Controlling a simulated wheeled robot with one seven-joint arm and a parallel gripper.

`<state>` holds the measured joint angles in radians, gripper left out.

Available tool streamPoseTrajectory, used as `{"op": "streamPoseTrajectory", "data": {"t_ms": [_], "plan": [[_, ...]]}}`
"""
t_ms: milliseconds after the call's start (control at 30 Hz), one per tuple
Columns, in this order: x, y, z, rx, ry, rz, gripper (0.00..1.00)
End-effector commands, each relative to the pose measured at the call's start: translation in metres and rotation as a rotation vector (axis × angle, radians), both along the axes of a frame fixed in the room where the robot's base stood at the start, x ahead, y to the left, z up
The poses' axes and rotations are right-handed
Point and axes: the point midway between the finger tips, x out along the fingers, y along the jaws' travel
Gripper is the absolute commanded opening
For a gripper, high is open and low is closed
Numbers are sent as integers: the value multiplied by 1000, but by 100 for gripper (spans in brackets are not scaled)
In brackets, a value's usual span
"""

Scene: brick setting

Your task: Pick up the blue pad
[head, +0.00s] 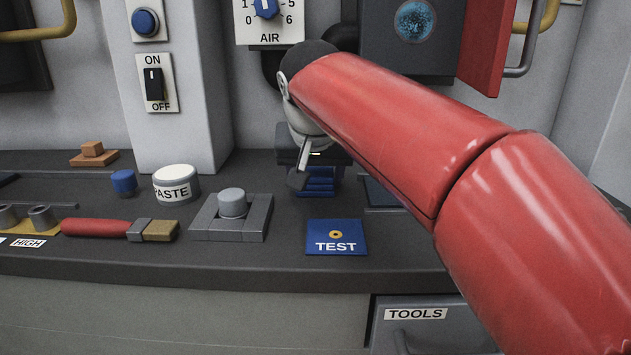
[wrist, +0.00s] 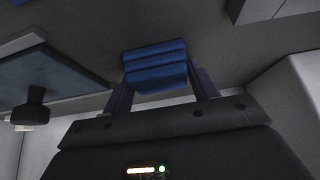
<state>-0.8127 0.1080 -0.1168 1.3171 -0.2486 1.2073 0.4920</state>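The blue pad (head: 319,182) is a small ridged block, low at the bench top, below my gripper in the head view. In the wrist view the pad (wrist: 155,62) sits between the ends of my two fingers. My gripper (wrist: 160,82) has one finger at each side of it, spaced about as wide as the pad. The frames do not show whether the fingers press on it. In the head view the hand partly hides the pad's top, and the fingers are hard to make out.
A flat blue TEST plate (head: 336,237) lies in front of the pad. A grey block with a round peg (head: 232,204), a PASTE tin (head: 176,184), a blue cylinder (head: 123,182) and a red-handled brush (head: 105,228) lie to the left. A wall cabinet (head: 412,57) hangs behind.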

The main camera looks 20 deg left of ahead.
Motion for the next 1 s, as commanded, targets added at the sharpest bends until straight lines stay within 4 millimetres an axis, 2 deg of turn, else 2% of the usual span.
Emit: {"op": "streamPoseTrajectory", "data": {"t_ms": [33, 133, 467, 667, 800, 900, 1000], "plan": [[0, 0, 0, 0, 0, 0, 50], [0, 0, 0, 0, 0, 0, 37], [0, 0, 5, 2, -1, 0, 36], [0, 1, 33, 3, -1, 0, 36], [1, 0, 65, 3, -2, -1, 36], [0, 1, 83, 3, -1, -1, 36], [1, 1, 91, 1, -1, 1, 36]]}}
